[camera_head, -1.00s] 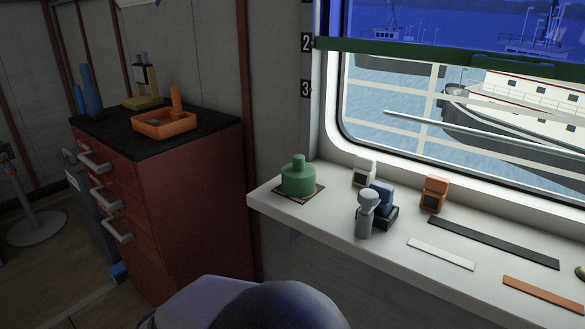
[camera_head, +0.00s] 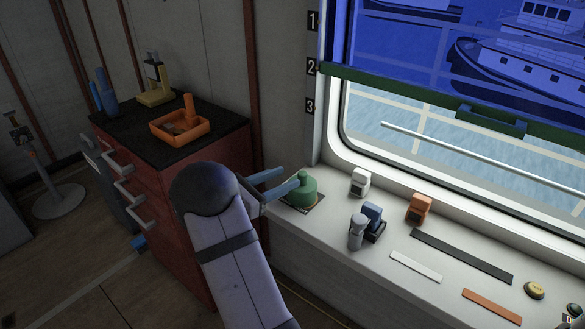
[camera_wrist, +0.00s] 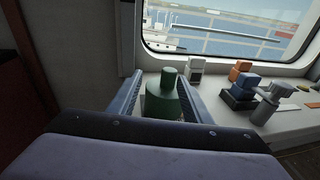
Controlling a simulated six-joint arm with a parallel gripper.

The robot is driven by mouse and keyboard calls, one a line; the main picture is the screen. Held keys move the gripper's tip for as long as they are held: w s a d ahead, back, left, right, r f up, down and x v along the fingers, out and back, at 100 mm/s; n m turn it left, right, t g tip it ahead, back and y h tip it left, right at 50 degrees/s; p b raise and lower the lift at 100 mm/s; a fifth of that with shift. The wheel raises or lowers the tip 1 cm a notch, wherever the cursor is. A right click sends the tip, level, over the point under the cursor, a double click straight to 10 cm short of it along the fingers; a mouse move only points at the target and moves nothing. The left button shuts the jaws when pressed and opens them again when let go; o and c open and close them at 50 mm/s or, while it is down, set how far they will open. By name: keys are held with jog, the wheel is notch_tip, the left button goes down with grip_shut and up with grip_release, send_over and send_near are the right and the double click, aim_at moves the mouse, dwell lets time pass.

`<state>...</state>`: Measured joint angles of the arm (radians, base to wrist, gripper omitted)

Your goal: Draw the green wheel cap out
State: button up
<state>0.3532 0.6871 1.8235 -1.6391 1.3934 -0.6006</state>
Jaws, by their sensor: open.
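The green wheel cap (camera_head: 301,191), a squat cylinder with a knob on top, sits on a dark square base at the left end of the white window sill (camera_head: 398,268). My gripper (camera_head: 285,184) is at the cap from the left, its blue fingers spread. In the wrist view the green cap (camera_wrist: 163,97) stands between the two fingers of my gripper (camera_wrist: 166,92), with the knob in the middle. The fingers are open. The cap's lower part is partly hidden by my gripper's body in the wrist view.
To the right on the sill stand a white block (camera_head: 360,182), an orange block (camera_head: 419,207), a blue block (camera_head: 372,216) and a grey knobbed post (camera_head: 357,232). Flat strips lie further right. A red cabinet (camera_head: 222,150) with an orange tray (camera_head: 172,136) stands at left.

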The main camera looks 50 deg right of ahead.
aim_at(313, 178)
jog(key=shift+s+d+f+g+h, duration=0.25)
jog(key=shift+s+d+f+g, duration=0.1)
jog(key=shift+s+d, duration=0.25)
jog(key=shift+s+d+f+g+h, duration=0.3)
jog(key=shift+s+d+g, duration=0.1)
jog(key=shift+d, duration=0.25)
jog(key=shift+d, duration=0.1)
jog(key=shift+b+x, duration=0.35)
jog(key=shift+x, duration=3.2)
grip_shut()
jog(key=shift+r, duration=0.1)
jog(key=shift+r+p, duration=2.55)
jog(key=shift+r, duration=1.1)
